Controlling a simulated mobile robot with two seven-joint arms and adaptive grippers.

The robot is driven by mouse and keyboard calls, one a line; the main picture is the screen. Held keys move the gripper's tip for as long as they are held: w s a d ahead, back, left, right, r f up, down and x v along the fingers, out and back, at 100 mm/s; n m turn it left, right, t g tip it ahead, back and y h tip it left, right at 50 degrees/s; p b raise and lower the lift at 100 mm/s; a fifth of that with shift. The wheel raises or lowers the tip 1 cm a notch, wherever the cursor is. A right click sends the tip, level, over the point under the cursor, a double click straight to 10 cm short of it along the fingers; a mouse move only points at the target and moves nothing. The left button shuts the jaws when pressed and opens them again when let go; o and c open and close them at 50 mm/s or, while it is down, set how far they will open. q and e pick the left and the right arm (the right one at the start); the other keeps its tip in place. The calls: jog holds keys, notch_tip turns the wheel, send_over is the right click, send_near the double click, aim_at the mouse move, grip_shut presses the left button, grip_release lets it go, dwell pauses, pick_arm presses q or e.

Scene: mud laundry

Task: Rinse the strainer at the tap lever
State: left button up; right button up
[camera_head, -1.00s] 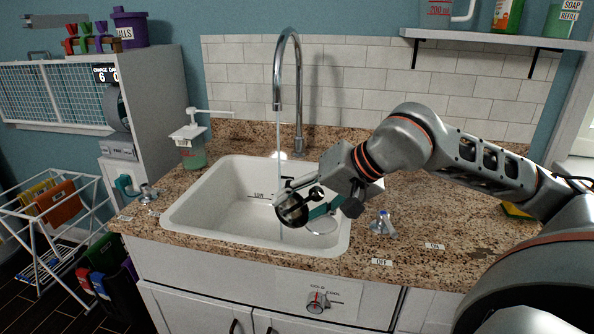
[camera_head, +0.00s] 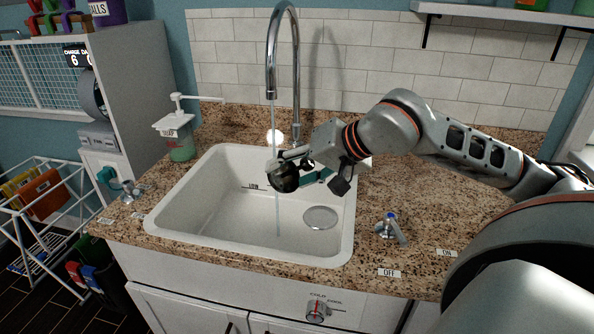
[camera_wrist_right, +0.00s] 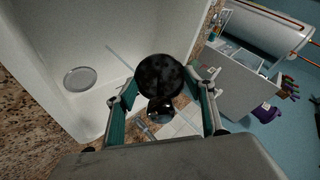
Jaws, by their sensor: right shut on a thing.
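My right gripper (camera_head: 290,165) is shut on the dark round strainer (camera_head: 284,181), held above the white sink. In the right wrist view, the strainer (camera_wrist_right: 160,75) sits between the two green-padded fingers. A thin stream of water (camera_head: 277,215) falls from the curved tap (camera_head: 271,75) into the sink and lines up with the strainer; whether it hits it is unclear. The blue-capped tap lever (camera_head: 391,228) stands on the counter right of the sink, near the OFF and ON labels. My left gripper is not in view.
The sink (camera_head: 190,215) is empty apart from its round drain (camera_head: 320,217). A soap dispenser (camera_head: 180,145) and another lever (camera_head: 130,190) stand on the left counter. A knob (camera_head: 318,311) is on the front panel. A shelf (camera_head: 500,13) hangs above right.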

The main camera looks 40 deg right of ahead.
jog(key=shift+w+d+f+p, duration=0.15)
jog(key=shift+w+p, duration=0.1)
jog(key=shift+w, duration=0.35)
jog(key=shift+w+d+p, duration=0.1)
jog(key=shift+w+p, duration=0.1)
jog(key=shift+w, duration=0.4)
jog(key=shift+w+d+f+p, duration=0.15)
jog(key=shift+w+p, duration=0.05)
jog(key=shift+w, duration=0.35)
jog(key=shift+w+d+f+p, duration=0.1)
jog(key=shift+w+p, duration=0.05)
jog(key=shift+w, duration=0.4)
jog(key=w+d+f, duration=0.1)
jog(key=w, duration=0.6)
jog(key=shift+d+f+p, duration=0.25)
jog(key=shift+f+p, duration=0.05)
jog(key=shift+p, duration=0.05)
jog(key=shift+d, duration=0.15)
jog(key=shift+s+d, duration=0.2)
jog(key=shift+d, duration=0.3)
jog(key=shift+a, duration=0.15)
